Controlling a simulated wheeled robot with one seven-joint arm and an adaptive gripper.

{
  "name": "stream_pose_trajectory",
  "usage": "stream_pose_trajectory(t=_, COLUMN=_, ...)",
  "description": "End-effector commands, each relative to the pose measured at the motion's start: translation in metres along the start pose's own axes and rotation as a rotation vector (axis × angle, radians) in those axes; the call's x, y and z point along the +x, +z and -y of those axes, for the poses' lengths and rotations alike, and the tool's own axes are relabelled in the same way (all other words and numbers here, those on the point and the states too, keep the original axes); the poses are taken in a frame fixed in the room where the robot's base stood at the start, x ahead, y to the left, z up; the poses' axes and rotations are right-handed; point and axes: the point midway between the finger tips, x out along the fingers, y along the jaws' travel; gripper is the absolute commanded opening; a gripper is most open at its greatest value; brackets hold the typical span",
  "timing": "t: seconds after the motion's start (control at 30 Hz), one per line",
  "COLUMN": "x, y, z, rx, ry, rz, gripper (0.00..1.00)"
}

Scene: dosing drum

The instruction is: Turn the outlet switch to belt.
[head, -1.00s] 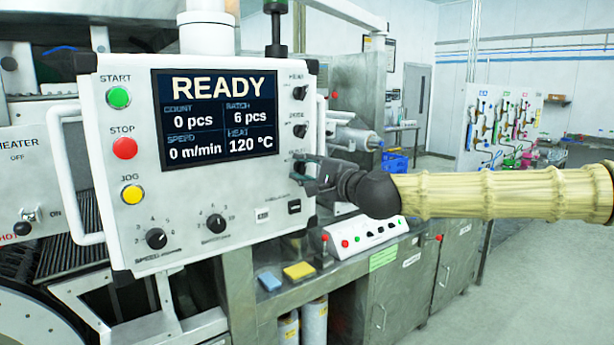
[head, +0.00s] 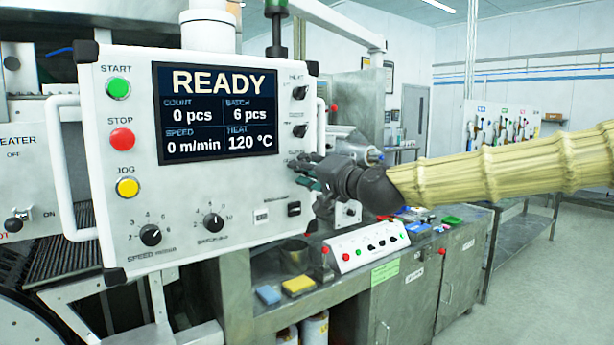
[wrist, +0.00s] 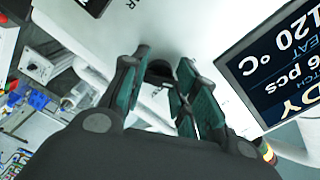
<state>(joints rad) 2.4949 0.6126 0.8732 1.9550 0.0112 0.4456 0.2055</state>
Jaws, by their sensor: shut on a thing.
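The white control panel (head: 240,195) stands upright on the left in the head view, with a screen (head: 218,110) reading READY. My gripper (head: 302,168) is at the panel's right side, below the heat knob (head: 299,92) and another black knob (head: 300,130). In the wrist view my gripper (wrist: 161,90) has its green-padded fingers around a dark knob, the outlet switch (wrist: 160,70), on the white panel face. The fingers hide most of the switch and its label, so I cannot read its setting.
Start, stop and jog buttons (head: 122,140) and two lower knobs (head: 212,222) are on the same panel. A white handle (head: 75,175) stands out at its left. Below is a steel bench with a button box (head: 366,246). The floor at right is clear.

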Motion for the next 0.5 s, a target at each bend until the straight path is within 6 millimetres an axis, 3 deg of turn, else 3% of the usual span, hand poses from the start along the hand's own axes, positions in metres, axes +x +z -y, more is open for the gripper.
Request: stream_pose_trajectory(t=0.5, x=-0.0001, y=0.0014, z=-0.0022, rx=-0.043, ry=0.002, rz=0.003, gripper=0.06)
